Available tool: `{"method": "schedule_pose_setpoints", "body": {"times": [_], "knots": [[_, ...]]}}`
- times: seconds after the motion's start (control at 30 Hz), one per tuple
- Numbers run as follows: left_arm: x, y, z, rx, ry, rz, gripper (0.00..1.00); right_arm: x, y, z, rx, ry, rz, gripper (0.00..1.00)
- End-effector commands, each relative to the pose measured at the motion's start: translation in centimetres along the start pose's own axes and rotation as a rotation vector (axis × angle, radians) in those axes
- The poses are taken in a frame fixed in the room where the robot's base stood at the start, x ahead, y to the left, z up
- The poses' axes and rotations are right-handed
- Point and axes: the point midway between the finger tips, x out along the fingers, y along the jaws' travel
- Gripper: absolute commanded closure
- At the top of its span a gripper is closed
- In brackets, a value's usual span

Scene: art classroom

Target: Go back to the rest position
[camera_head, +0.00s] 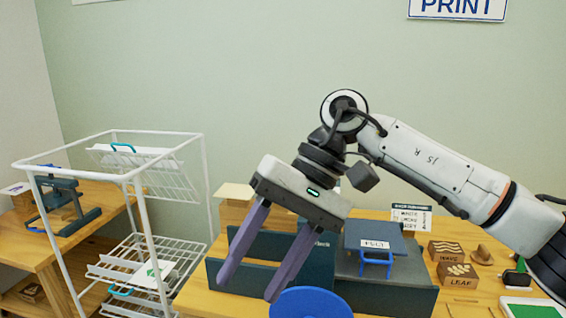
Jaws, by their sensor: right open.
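My right gripper (252,258) hangs over the front of the wooden table, with its arm coming in from the right. Its two purple fingers are apart, pointing down and left, with nothing between them. They pass in front of a dark teal box-like stand (262,246). My left gripper is not in view.
A blue lidded box (372,236) and a blue disc (310,304) stand near my right gripper. Wooden blocks (457,275) lie to the right on the table (200,298). A white wire rack (140,225) and a side table with a press (62,205) are left.

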Motion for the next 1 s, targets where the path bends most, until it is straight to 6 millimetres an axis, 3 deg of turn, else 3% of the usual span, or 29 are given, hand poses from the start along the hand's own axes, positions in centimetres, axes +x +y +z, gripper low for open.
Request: {"method": "schedule_pose_setpoints", "body": {"times": [0.03,0.1,0.2,0.3,0.43,0.57,0.67,0.77,0.8,0.9,1.0], "knots": [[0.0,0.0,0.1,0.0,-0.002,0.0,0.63,2.1,-1.0,0.4,0.061,-0.048,-0.096,0.52],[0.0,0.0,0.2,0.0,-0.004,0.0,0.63,4.3,-3.0,0.9,0.18,-0.121,-0.255,0.52],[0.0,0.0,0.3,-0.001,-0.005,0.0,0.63,6.1,-6.2,1.7,0.41,-0.27,-0.513,0.52],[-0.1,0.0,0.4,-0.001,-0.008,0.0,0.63,6.3,-8.6,1.8,0.675,-0.459,-0.757,0.52],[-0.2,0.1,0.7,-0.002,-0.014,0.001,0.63,5.0,-9.1,0.2,1.049,-0.752,-1.04,0.52],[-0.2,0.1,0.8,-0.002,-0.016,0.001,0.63,3.7,-6.2,-2.8,1.434,-1.104,-1.286,0.52],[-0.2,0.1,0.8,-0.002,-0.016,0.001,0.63,3.7,-1.7,-5.4,1.718,-1.415,-1.45,0.52],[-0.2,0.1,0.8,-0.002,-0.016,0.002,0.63,5.3,4.7,-7.5,1.978,-1.766,-1.597,0.52],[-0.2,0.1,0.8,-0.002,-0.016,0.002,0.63,6.3,7.5,-8.0,-1.908,1.768,1.523,0.52],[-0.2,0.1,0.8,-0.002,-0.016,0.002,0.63,9.7,14.4,-8.2,-1.601,1.644,1.268,0.52],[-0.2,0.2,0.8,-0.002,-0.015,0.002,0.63,13.7,20.9,-6.9,-1.317,1.521,1.067,0.52]]}}
